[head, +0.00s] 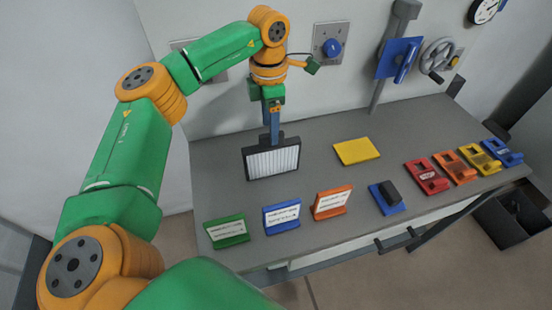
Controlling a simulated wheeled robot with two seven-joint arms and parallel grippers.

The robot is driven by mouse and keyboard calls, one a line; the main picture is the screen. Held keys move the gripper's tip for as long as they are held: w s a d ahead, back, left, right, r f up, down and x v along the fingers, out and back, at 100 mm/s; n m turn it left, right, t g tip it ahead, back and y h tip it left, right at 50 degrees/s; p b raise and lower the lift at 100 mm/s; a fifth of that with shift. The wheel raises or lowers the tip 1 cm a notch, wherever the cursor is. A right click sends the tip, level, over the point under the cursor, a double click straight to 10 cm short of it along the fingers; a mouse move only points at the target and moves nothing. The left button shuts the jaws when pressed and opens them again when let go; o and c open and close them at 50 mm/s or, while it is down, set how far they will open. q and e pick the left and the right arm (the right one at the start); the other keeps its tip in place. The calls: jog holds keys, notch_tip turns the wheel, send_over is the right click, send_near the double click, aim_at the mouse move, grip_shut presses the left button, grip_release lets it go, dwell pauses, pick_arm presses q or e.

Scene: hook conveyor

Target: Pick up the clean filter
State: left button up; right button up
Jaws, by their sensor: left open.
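The clean filter (272,163) is a white pleated panel in a black frame. It stands upright on the left part of the grey table, with a dark tab on its top edge. My left gripper (274,137) points down right above the filter, with its blue fingers at the top tab. The fingers are open; whether they straddle or touch the tab is too small to tell. My right gripper is not in view.
Green (227,231), blue (282,216) and orange (332,202) label stands line the front edge of the table (330,250). A yellow pad (356,151) lies right of the filter. A black block (391,193) sits on a blue base. Several coloured holders stand at right.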

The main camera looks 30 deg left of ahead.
aim_at(272, 155)
pick_arm(q)
jog(key=shift+s+d+f+p, duration=0.15)
jog(key=shift+s+f+p, duration=0.05)
jog(key=shift+f+p, duration=0.2)
notch_tip(272, 155, down, 5)
jog(key=shift+d+r+p, duration=0.1)
jog(key=shift+d+p, duration=0.05)
jog(key=shift+p, duration=0.55)
jog(key=shift+f, duration=0.45)
grip_shut()
